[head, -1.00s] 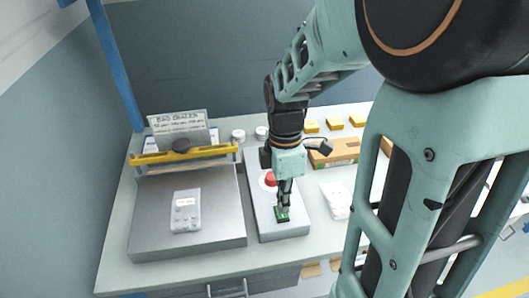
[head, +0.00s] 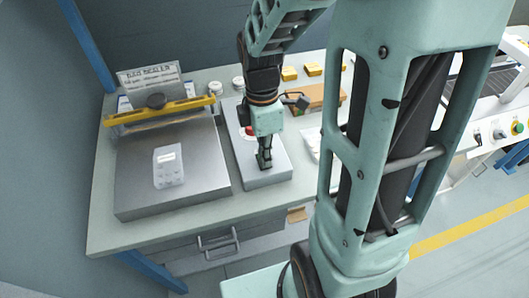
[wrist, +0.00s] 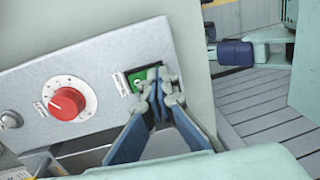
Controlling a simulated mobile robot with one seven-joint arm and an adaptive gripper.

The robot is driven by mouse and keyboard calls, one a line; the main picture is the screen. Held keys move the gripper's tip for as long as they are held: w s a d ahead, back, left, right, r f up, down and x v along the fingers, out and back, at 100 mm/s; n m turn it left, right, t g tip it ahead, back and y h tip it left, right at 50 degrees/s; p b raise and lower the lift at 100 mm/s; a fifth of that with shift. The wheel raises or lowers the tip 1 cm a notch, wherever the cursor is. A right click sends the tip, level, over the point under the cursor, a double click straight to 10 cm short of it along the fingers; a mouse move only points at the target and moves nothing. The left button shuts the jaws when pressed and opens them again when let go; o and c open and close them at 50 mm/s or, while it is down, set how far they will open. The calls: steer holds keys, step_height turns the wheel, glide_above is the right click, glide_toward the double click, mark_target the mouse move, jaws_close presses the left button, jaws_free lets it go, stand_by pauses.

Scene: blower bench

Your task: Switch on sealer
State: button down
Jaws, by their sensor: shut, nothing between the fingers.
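The bag sealer (head: 172,197) is a grey box with a yellow bar (head: 160,110) across its back, left on the bench. A light grey control box (head: 270,177) lies to its right. In the wrist view its panel (wrist: 95,60) carries a red dial (wrist: 67,103) and a green switch (wrist: 136,78). My gripper (head: 264,164) is over the control box, and its shut, empty fingertips (wrist: 158,88) are at the switch, covering its right part. I cannot tell whether they touch it. The switch is hidden behind my fingers in the head view.
A sign (head: 149,78) stands behind the yellow bar. Yellow blocks (head: 289,73) and a cardboard box (head: 311,98) are at the back right. A round silver part (wrist: 11,119) is left of the dial.

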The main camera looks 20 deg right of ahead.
steer(key=shift+w+r+p, duration=0.2)
steer(key=shift+w+p, duration=0.1)
steer(key=shift+w, duration=0.4)
steer(key=shift+r, duration=0.1)
steer(key=shift+a+r+p, duration=0.1)
steer(key=shift+r+p, duration=0.55)
steer(key=shift+p, duration=0.05)
step_height(320, 180, up, 12)
steer(key=s+p, duration=0.1)
steer(key=p, duration=0.1)
steer(key=shift+s+r+p, duration=0.2)
steer(key=shift+s+p, duration=0.15)
steer(key=shift+s, duration=0.05)
steer(key=shift+w, duration=0.1)
